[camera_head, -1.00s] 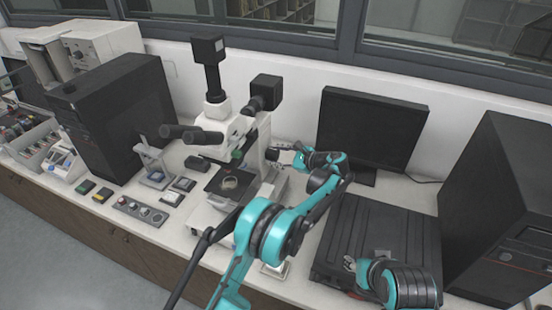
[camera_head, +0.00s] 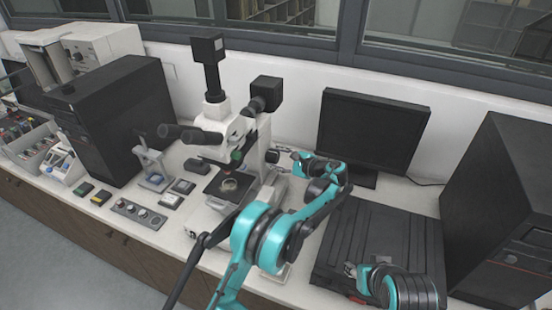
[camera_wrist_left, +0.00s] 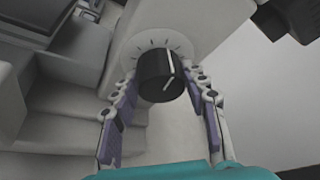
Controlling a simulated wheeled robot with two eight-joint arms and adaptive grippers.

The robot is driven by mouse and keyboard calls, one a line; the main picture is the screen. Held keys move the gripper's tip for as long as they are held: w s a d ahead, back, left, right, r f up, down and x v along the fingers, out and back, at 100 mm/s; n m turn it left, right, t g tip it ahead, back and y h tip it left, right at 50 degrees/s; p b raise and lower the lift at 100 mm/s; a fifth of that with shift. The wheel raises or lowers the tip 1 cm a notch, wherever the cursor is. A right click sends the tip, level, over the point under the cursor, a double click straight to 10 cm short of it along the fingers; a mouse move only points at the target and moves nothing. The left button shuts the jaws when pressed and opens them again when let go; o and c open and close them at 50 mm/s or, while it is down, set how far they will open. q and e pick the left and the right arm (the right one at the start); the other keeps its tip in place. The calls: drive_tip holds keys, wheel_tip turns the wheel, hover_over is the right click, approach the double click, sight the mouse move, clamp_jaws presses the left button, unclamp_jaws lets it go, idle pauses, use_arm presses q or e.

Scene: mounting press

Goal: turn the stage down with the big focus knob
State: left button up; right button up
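The white microscope (camera_head: 250,150) stands on the bench, with its black stage (camera_head: 222,190) carrying a round clear dish (camera_head: 228,185). My left gripper (camera_head: 284,163) is at the microscope's right side, by its knobs. In the left wrist view, a black knob (camera_wrist_left: 158,78) with a white line sits on a pale body with tick marks around it. The left gripper (camera_wrist_left: 160,80) has one finger on each side of the knob, apart enough that no firm grip shows. My right gripper (camera_head: 352,270) is over the black case at lower right; its fingers are too small to read.
A monitor (camera_head: 373,132) stands behind the black case (camera_head: 385,232). A black computer tower (camera_head: 505,210) is at the right, another dark box (camera_head: 115,118) at the left. A small control panel (camera_head: 138,212) and several small items lie left of the microscope. My left arm crosses in front of it.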

use_arm(q)
drive_tip(key=o, duration=0.3)
drive_tip(key=v, duration=1.2)
